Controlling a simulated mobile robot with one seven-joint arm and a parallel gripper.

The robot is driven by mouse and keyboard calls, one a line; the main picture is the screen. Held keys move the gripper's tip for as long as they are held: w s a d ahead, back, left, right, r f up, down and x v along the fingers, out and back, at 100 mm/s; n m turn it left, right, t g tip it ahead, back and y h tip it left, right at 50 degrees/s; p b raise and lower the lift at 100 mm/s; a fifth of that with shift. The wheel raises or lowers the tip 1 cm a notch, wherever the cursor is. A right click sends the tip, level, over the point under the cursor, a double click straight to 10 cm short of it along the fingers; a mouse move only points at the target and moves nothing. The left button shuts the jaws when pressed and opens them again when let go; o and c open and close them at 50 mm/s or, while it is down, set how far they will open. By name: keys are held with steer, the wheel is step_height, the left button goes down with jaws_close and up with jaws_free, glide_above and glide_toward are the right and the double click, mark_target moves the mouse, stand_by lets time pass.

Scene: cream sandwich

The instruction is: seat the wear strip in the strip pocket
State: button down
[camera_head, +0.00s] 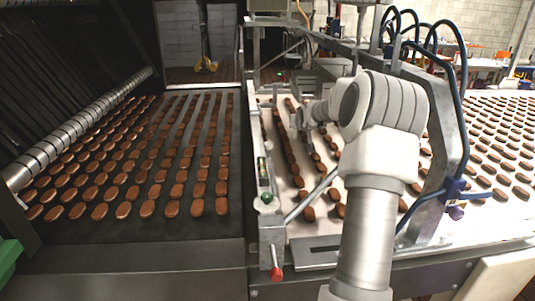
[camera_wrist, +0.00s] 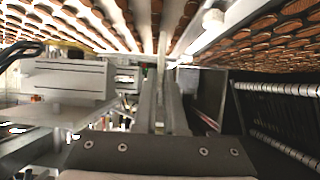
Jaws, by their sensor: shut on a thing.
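In the wrist view, the two long grey fingers of my gripper (camera_wrist: 162,80) reach forward, close together. A narrow pale piece (camera_wrist: 161,60) shows between their tips, and I take it for the wear strip. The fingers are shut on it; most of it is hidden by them. The wrist view looks upside down, with rows of biscuits along its top. In the head view, my white arm reaches over the pale belt toward the metal frame, and my fingers and the strip cannot be made out there. I cannot pick out the strip pocket for certain in either view.
A dark belt (camera_head: 140,228) with brown biscuits lies left and a pale belt (camera_head: 480,228) right. A grey gantry (camera_head: 452,150) with blue hoses rises close right of my arm.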

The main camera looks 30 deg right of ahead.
steer(key=shift+w+a+f, duration=0.8)
steer(key=shift+a+f, duration=0.5)
steer(key=shift+f, duration=0.25)
steer(key=shift+w+a+f, duration=0.8)
steer(key=shift+a+f, duration=0.5)
steer(key=shift+f, duration=0.3)
steer(key=shift+w+a+f, duration=0.8)
steer(key=shift+a+f, duration=0.5)
steer(key=shift+f, duration=0.25)
steer(key=shift+f+b, duration=0.1)
steer(key=shift+b, duration=0.2)
steer(key=shift+f, duration=0.15)
steer(key=c, duration=1)
jaws_free()
